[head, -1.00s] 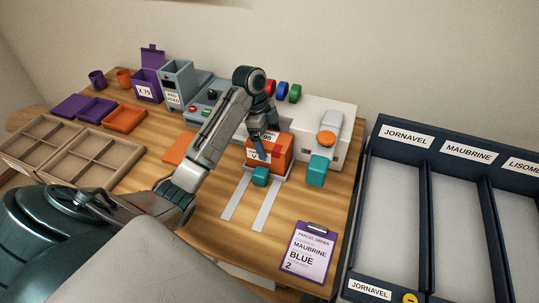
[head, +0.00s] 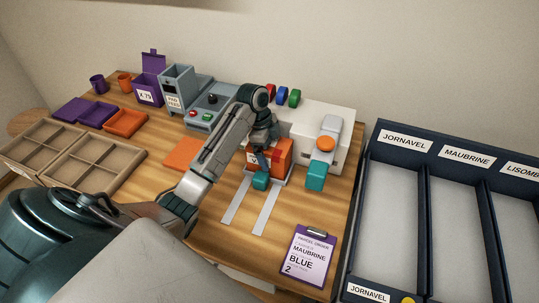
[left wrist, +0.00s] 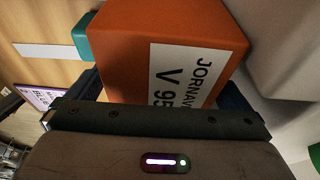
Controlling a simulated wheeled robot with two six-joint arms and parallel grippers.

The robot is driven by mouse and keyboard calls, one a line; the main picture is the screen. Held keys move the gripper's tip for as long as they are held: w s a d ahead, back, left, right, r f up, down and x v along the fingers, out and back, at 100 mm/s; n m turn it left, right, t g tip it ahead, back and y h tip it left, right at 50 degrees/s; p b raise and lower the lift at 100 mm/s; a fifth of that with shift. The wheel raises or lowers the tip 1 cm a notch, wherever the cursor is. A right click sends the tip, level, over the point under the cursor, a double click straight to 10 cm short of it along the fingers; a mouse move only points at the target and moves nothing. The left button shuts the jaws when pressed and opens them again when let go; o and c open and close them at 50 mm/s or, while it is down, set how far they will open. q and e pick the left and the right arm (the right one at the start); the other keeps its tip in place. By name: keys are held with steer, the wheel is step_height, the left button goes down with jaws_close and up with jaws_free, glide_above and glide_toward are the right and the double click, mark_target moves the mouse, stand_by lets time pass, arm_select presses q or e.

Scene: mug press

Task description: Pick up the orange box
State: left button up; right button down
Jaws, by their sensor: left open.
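The orange box (head: 284,152) with a white label stands on the right part of the wooden table, against the front of the white machine. My left gripper (head: 262,158) is over the box from above and hides part of it. In the left wrist view the orange box (left wrist: 140,35) is close and fills the middle, its label reading JORNAV and V 95. The dark fingers of my left gripper (left wrist: 160,92) are spread, one at each side of the box. I cannot tell whether they touch it. My right gripper is not in view.
The white machine (head: 335,122) stands right behind the box, with teal blocks (head: 316,177) in front. Two pale strips (head: 265,212) run towards the front. A purple order card (head: 309,256) lies at the front right. Dark labelled bins (head: 427,180) stand to the right.

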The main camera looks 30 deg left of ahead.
arm_select(q)
steer(key=c, duration=1.2)
